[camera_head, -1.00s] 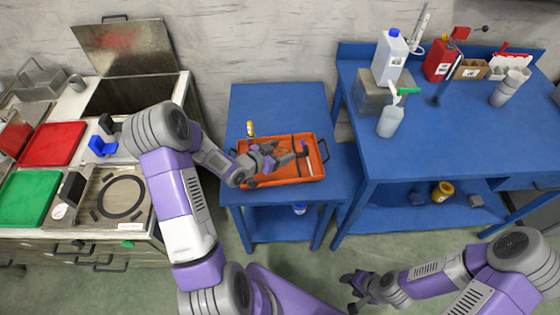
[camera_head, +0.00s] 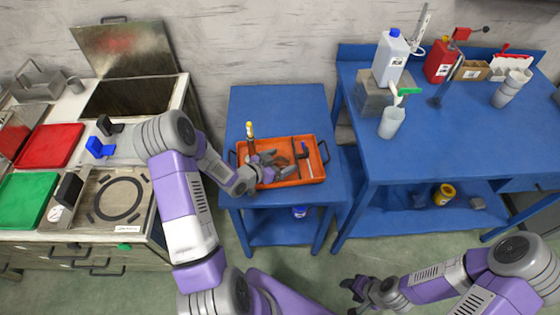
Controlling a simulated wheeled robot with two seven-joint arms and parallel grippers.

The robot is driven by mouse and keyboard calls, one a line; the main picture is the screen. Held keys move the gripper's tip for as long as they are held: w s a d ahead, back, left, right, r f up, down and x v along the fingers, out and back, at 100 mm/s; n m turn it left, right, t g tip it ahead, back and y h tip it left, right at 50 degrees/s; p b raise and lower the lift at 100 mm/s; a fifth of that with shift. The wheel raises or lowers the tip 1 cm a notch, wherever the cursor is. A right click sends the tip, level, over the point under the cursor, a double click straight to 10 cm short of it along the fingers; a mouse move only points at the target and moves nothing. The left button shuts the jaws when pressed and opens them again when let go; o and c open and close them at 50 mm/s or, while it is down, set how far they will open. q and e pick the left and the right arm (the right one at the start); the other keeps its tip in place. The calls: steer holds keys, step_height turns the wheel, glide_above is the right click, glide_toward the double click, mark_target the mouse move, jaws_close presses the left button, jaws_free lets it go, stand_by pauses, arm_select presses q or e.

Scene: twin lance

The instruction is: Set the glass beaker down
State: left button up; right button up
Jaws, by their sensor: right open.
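My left gripper (camera_head: 272,168) is low over the orange tray (camera_head: 312,179) on the small blue table. Its fingers are small and dark in this view, and I cannot tell whether they hold anything. I cannot make out a clear glass beaker at the fingers; a faint brownish round shape (camera_head: 284,158) lies beside them in the tray, too small to name. A pale open-topped cup or beaker (camera_head: 391,123) stands on the right blue bench below a green tap. My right gripper (camera_head: 362,291) is open and empty at the bottom, above the floor.
A thin brown item with a yellow top (camera_head: 250,131) stands upright at the tray's back left. The small blue table (camera_head: 285,106) is clear behind the tray. A jerrycan (camera_head: 391,55) and stacked cups (camera_head: 511,87) are on the right bench.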

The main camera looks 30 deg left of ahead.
arm_select(q)
steer(key=shift+r, duration=0.1)
steer(key=shift+s+r+p, duration=0.15)
steer(key=shift+r+p, duration=0.05)
steer(key=shift+p, duration=0.1)
steer(key=p+v, duration=0.2)
steer(key=v, duration=0.9)
steer(key=shift+s+a, duration=0.1)
steer(key=shift+s, duration=0.25)
